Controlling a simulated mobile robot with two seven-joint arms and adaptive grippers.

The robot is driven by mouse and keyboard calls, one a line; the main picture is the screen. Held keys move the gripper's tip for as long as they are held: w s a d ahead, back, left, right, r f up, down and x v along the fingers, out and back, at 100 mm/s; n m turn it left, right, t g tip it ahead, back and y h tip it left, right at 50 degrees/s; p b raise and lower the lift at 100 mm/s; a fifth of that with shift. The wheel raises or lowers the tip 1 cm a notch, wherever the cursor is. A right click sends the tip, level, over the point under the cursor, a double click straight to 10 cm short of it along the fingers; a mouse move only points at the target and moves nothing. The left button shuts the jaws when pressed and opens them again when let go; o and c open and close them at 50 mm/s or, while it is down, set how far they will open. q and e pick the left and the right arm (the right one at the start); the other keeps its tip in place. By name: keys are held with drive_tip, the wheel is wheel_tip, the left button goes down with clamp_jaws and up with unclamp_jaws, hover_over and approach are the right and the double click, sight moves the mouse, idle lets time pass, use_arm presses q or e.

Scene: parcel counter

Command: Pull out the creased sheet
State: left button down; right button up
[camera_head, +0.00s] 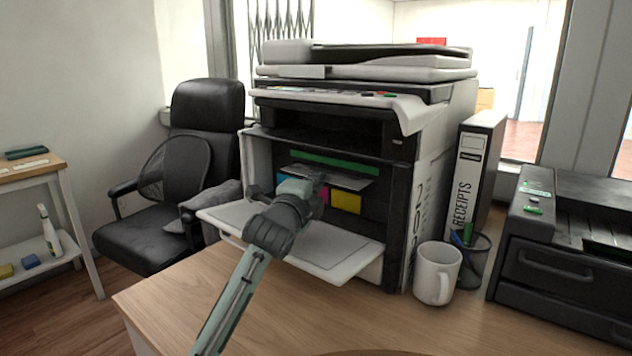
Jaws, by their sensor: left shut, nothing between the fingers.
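The copier (455,130) stands on the counter with its front door (340,250) folded down. Inside the opening, below a green bar (335,163), a pale grey sheet (350,181) sticks out. Creases in it are too small to make out. My left gripper (318,181) reaches in over the door, its fingertips at the sheet's left part. It is shut with nothing held, and it hides part of the sheet and the opening. Whether it touches the sheet I cannot tell. My right gripper is not in view.
Yellow and magenta blocks (346,202) show below the sheet. A white mug (436,274), a pen holder (472,262) and a receipts binder (475,170) stand right of the copier. A black printer (560,245) is farther right. The counter's front left (190,305) is clear.

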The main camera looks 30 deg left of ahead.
use_arm(q)
drive_tip(key=s, duration=0.2)
drive_tip(key=s+p, duration=0.1)
drive_tip(key=s, duration=0.2)
drive_tip(key=s+p, duration=0.1)
drive_tip(key=s, duration=0.2)
drive_tip(key=shift+s+a+r, duration=0.15)
drive_tip(key=shift+s+a, duration=0.1)
drive_tip(key=shift+a, duration=0.1)
drive_tip(key=s, duration=0.8)
drive_tip(key=shift+s+a, duration=0.1)
drive_tip(key=shift+a, duration=0.25)
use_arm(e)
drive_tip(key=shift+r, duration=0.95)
